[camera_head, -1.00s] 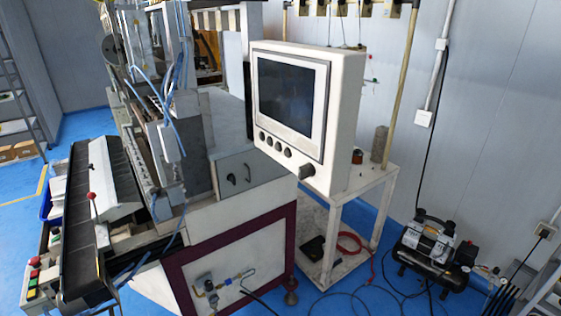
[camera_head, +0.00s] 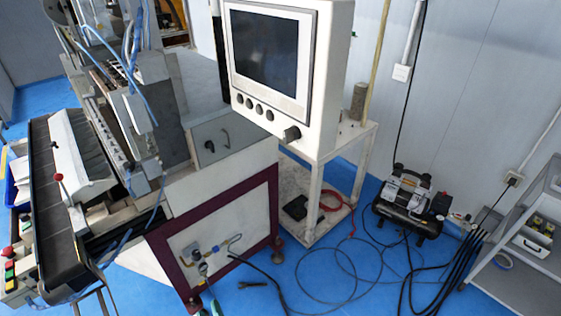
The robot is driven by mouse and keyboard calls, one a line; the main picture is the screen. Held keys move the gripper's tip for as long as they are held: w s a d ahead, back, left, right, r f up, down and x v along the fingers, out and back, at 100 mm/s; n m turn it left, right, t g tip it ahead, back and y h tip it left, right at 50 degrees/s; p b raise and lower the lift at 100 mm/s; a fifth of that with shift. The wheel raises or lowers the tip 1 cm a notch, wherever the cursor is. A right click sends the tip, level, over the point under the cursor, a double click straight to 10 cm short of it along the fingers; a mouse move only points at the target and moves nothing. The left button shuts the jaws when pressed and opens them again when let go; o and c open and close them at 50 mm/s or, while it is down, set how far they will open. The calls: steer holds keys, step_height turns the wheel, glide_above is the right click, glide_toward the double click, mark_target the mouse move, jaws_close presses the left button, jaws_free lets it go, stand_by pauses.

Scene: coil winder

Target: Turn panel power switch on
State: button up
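The control panel (camera_head: 328,95) of the coil winder is a white box at the top centre, its upper edge cut off by the frame. Its screen (camera_head: 268,48) is dark. A larger dark knob (camera_head: 292,134) sticks out at the panel's lower right corner. I cannot read labels or tell the knob's setting. My gripper is not in view.
The winder's cabinet (camera_head: 225,170) stands below and left of the panel. A white stand (camera_head: 318,225) is behind it. An air compressor (camera_head: 410,200) and hoses lie on the blue floor (camera_head: 330,280). A grey shelf (camera_head: 500,225) stands at the right.

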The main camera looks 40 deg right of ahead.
steer(key=w+d+r+m+h, duration=0.2)
steer(key=w+d+r+h, duration=0.2)
steer(key=w+r, duration=0.3)
steer(key=m+g+h, duration=1)
steer(key=m+g, duration=0.5)
steer(key=m, duration=0.3)
glide_toward(285, 136)
steer(key=d, duration=0.9)
steer(key=shift+w+f, duration=0.15)
steer(key=shift+w, duration=0.15)
jaws_close()
